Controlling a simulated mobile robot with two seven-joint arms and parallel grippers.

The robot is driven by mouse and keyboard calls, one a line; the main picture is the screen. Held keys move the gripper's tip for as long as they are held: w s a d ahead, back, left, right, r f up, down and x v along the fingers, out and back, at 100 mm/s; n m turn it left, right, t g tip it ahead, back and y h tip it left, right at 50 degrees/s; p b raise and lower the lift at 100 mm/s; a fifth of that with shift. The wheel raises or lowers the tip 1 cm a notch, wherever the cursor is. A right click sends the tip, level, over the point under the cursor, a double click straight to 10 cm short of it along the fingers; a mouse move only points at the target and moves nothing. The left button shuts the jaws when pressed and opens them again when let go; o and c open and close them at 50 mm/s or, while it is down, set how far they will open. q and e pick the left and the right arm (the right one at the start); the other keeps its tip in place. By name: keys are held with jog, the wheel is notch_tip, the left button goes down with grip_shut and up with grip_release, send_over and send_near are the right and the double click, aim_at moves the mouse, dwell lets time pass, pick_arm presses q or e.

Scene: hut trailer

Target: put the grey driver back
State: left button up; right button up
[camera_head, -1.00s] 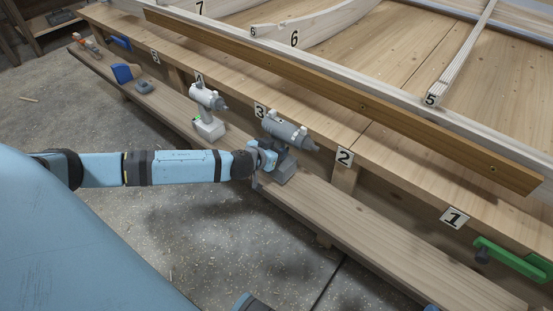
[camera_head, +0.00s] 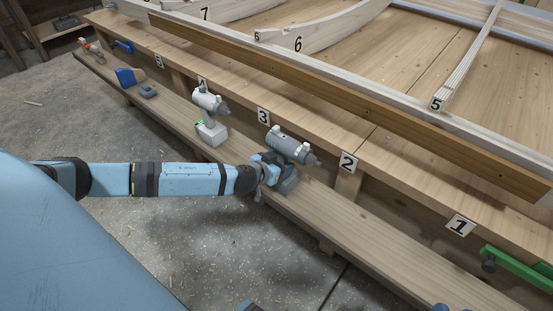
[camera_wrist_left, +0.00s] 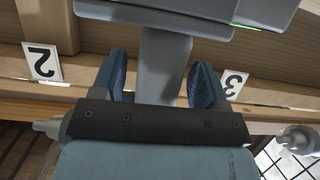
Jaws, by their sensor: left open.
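The grey driver (camera_head: 291,146) stands upright on the low wooden ledge between the number 3 and number 2 labels, its nose pointing right. My left gripper (camera_head: 270,172) is at its handle, just above the base. In the left wrist view the grey handle (camera_wrist_left: 164,65) stands between the two blue fingers of the open gripper (camera_wrist_left: 160,82), with a gap visible on each side.
A white driver (camera_head: 210,115) stands on the ledge to the left. A blue thing (camera_head: 126,76) lies farther left, and a green clamp (camera_head: 515,267) is at the right. The ledge (camera_head: 370,248) is clear right of the grey driver. A bench edge rises behind.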

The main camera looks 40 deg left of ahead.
pick_arm(q)
jog(key=d+p+v, duration=0.1)
jog(key=p+v, duration=0.1)
jog(key=v, duration=1)
jog(key=s+d+g+h, duration=0.15)
jog(key=s+d, duration=0.45)
jog(key=d, duration=0.6)
jog(key=s+d+r+m+t+h, duration=0.1)
jog(key=s+d+r+h, duration=0.1)
jog(key=s+d+r, duration=0.5)
jog(key=shift+d+m+h, duration=0.35)
jog(key=shift+d+m, duration=0.05)
jog(key=shift+d, duration=0.85)
pick_arm(e)
jog(key=shift+g+h, duration=0.7)
jog(key=shift+g, duration=0.2)
jog(key=f, duration=0.1)
jog(key=d+f, duration=0.1)
jog(key=s+f, duration=0.1)
jog(key=shift+s+d+f, duration=0.1)
jog(key=shift+d+f, duration=0.25)
